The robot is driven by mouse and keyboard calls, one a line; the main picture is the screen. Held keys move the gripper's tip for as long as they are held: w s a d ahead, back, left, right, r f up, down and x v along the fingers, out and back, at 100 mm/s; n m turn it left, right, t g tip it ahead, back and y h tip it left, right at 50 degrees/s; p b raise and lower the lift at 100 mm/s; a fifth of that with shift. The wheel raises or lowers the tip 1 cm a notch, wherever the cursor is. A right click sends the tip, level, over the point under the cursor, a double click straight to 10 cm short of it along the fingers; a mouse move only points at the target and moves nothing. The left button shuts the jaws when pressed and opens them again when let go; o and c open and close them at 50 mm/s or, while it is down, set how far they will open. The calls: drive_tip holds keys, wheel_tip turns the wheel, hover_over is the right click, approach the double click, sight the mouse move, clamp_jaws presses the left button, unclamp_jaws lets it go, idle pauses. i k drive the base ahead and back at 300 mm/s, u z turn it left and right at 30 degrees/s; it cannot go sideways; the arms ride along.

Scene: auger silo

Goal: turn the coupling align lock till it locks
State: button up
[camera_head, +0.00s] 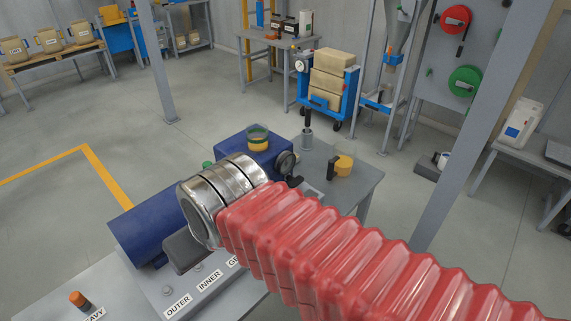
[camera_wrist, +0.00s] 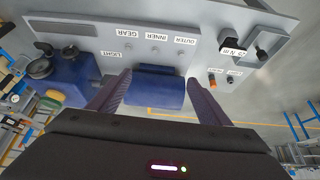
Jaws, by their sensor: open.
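In the wrist view my gripper (camera_wrist: 158,77) is open, with its two dark fingers apart and nothing held between them. A blue cylinder (camera_wrist: 155,92) shows in the gap, below the finger tips; I cannot tell whether it is touched. It also shows in the head view as a blue drum (camera_head: 138,222) on the bench. Beyond it is a grey panel (camera_wrist: 97,44) with small pegs and labels OUTER, INNER, GEAR and LIGHT. I cannot tell which part is the coupling align lock. My arm hides part of the bench in the head view.
A blue housing (camera_wrist: 72,80) with black round fittings stands left in the wrist view. A black torque tool (camera_wrist: 232,40) and a grey clamp-like part (camera_wrist: 268,46) are at upper right, with an orange knob (camera_wrist: 212,80) nearby. A grey post (camera_head: 480,120) stands right in the head view.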

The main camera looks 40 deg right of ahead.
sight(294, 182)
drive_tip(key=z, duration=1.45)
drive_tip(key=k, duration=0.45)
drive_tip(key=z, duration=0.1)
drive_tip(key=i, duration=0.5)
drive_tip(key=u, duration=0.25)
